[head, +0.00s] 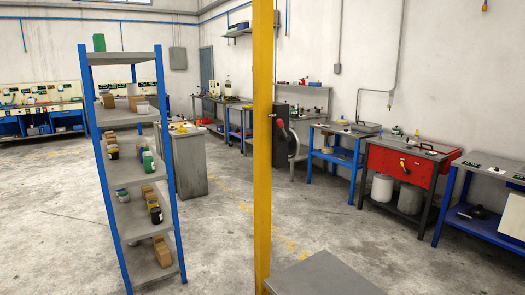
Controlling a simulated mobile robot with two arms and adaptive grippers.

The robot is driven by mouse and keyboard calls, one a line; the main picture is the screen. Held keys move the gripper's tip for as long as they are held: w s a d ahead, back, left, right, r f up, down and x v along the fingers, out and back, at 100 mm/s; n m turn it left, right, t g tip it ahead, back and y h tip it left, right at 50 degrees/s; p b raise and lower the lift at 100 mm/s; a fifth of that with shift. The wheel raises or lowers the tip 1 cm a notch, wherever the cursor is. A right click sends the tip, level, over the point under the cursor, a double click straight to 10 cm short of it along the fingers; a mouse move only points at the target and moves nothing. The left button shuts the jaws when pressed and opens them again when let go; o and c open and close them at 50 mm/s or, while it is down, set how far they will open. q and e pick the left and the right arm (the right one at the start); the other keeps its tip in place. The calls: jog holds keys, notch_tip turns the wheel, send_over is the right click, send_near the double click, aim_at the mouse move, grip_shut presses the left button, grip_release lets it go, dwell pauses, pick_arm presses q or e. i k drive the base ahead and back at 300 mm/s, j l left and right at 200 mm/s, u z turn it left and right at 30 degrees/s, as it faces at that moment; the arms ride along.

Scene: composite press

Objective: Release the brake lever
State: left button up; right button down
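A lever-like part with a red tip (280,123) shows just right of the yellow post, in front of a dark upright cabinet (284,150). A grey curved piece (294,142) hangs beside it. It is too small to tell whether this is the brake lever or what position it is in. The post may hide part of it. Neither of my grippers is in view.
A yellow post (263,160) stands close in front. A grey flat top (325,275) is at the bottom. A blue-framed shelf (130,188) with boxes and jars stands left. A red workbench (400,165) and blue tables line the right wall. Bare floor lies between.

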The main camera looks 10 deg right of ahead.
aim_at(284, 137)
jog(key=i+l+u, duration=0.25)
jog(key=i+l, duration=0.15)
jog(key=i, duration=0.35)
jog(key=i+l+u, duration=0.3)
jog(key=i+l, duration=0.25)
jog(key=i, duration=0.15)
